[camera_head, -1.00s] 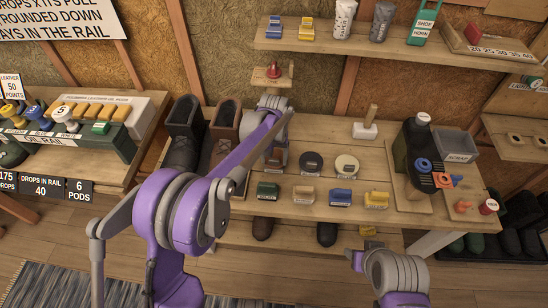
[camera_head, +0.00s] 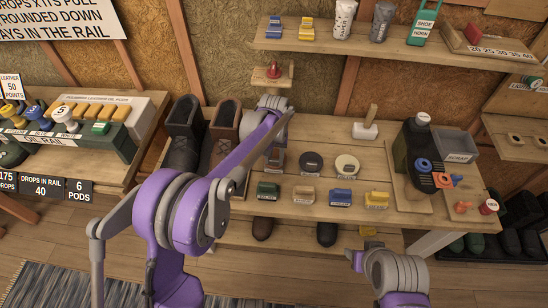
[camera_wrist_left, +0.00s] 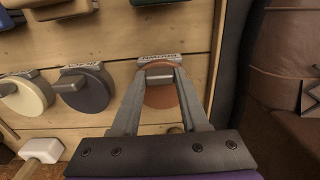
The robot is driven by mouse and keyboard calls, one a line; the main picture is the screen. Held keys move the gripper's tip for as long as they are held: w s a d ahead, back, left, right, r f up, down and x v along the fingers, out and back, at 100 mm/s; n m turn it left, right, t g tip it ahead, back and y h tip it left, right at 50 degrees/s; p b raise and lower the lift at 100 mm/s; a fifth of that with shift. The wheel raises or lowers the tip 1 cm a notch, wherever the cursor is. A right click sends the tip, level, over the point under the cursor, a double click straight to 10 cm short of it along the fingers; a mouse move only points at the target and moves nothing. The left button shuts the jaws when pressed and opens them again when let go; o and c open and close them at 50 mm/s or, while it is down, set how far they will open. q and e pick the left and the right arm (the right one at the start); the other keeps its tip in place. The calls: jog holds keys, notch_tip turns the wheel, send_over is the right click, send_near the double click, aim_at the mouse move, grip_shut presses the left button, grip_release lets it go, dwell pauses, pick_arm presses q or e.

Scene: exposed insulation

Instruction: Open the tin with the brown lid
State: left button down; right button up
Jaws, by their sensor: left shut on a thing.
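The tin with the brown lid (camera_wrist_left: 160,97) lies on the wooden workbench, with a label plate behind it and a small grey piece at its far side in the left wrist view. A dark-lidded tin (camera_head: 311,163) and a cream-lidded tin (camera_head: 346,166) stand in the same row to the right.
Dark boots (camera_head: 184,140) and brown boots (camera_head: 222,140) stand close on the left. A dark green machine (camera_head: 416,150) is on the right.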

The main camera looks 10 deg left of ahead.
aim_at(275, 155)
pick_arm(q)
jog(key=shift+w+r, duration=0.1)
dwell(0.7)
jog(key=shift+w+r+g+p, duration=0.35)
jog(key=shift+r+g, duration=0.2)
jog(key=shift+g, duration=0.15)
jog(key=shift+w+r+p, duration=0.35)
jog(key=shift+w+r, duration=0.2)
jog(key=shift+r, duration=0.05)
jog(key=shift+w+r+p, duration=0.45)
jog(key=shift+w+r, duration=0.05)
jog(key=shift+w, duration=0.5)
jog(key=c, duration=0.7)
grip_release()
jog(key=o, duration=0.3)
jog(key=shift+w+f, duration=0.1)
